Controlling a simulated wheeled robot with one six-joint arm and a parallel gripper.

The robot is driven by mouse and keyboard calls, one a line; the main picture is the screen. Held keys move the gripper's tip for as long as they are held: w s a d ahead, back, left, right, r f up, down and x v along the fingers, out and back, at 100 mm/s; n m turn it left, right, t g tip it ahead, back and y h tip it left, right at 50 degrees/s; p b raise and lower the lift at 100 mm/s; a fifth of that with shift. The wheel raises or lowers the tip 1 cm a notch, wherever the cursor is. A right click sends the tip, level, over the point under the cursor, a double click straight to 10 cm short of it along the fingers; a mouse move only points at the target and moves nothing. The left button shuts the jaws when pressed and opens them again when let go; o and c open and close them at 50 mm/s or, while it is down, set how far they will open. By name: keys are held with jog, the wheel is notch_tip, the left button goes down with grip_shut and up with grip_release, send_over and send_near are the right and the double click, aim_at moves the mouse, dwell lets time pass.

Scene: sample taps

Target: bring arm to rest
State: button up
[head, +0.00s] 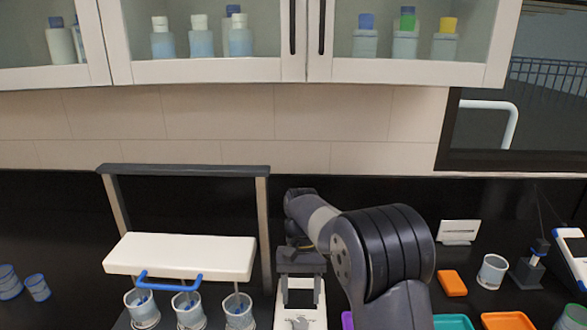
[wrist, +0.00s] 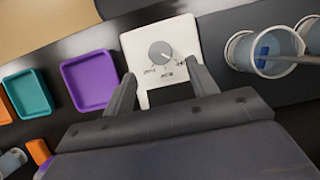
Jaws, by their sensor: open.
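My gripper (head: 301,286) is open and points down in front of my arm in the head view. In the wrist view my gripper (wrist: 163,92) has its two fingers spread apart, with nothing between them. A white device (wrist: 158,50) with a grey dial (wrist: 162,53) lies beyond the fingertips. The same white device (head: 300,311) shows below my gripper in the head view. I cannot tell whether the fingers touch it.
A stand with a white bar (head: 180,255), blue handle (head: 170,281) and several cups (head: 189,310) is left of my gripper. A purple tray (wrist: 90,80) and teal tray (wrist: 28,94) lie beside the device. An orange block (head: 452,283) and cup (head: 492,271) are at right.

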aim_at(302, 323)
jog(key=v, duration=0.5)
jog(key=p+x, duration=0.1)
jog(key=x, duration=1)
jog(key=shift+s+f, duration=0.2)
jog(key=shift+s, duration=0.05)
jog(key=shift+w+f+m, duration=0.1)
jog(key=shift+m, duration=0.4)
jog(key=m+y, duration=0.1)
jog(key=m, duration=0.1)
jog(key=m+y+b, duration=0.1)
jog(key=m, duration=0.1)
jog(key=shift+d+t, duration=0.15)
jog(key=shift+t, duration=0.15)
jog(key=m+t+y+b, duration=0.1)
jog(key=m+b, duration=0.1)
jog(key=m, duration=0.3)
jog(key=shift+d, duration=0.1)
jog(key=v, duration=1.1)
jog(key=shift+d+b, duration=0.2)
jog(key=shift+b, duration=0.2)
